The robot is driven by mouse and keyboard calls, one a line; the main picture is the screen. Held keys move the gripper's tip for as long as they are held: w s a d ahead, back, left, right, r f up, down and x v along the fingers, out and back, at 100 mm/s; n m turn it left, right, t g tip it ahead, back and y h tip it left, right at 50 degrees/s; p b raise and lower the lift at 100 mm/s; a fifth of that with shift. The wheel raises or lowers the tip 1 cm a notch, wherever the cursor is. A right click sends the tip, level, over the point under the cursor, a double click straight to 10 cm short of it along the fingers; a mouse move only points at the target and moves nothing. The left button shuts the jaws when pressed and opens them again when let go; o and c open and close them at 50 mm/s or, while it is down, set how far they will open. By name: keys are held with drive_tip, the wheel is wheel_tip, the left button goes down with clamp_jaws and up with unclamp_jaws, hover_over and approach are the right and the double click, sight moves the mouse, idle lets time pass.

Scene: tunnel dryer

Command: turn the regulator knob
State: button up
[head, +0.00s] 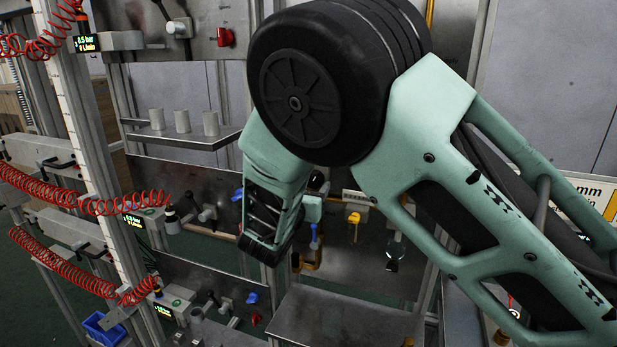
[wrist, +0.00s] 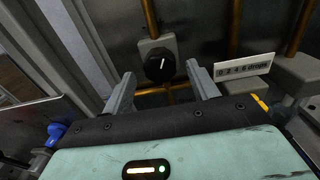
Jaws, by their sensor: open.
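The regulator knob (wrist: 160,66) is round and black with a white pointer line, which points nearly straight up in the wrist view. It sits on a grey housing on the back panel. My gripper (wrist: 161,72) is open and empty. Its two grey fingers stand apart, one to the left and one to the right of the knob in the picture. I cannot tell how much depth lies between the fingertips and the knob, and I see no contact.
A blue knob (wrist: 57,130) is at the lower left. The head view shows a yellow handle (head: 353,217), a shelf with cups (head: 182,121) and red coiled hoses (head: 60,196).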

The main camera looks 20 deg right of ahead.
drive_tip(key=shift+w+d, duration=0.4)
drive_tip(key=shift+w, duration=0.15)
drive_tip(key=c, duration=1)
drive_tip(key=shift+f+m+b, duration=0.2)
drive_tip(key=shift+m+b, duration=0.1)
drive_tip(key=shift+b, duration=0.25)
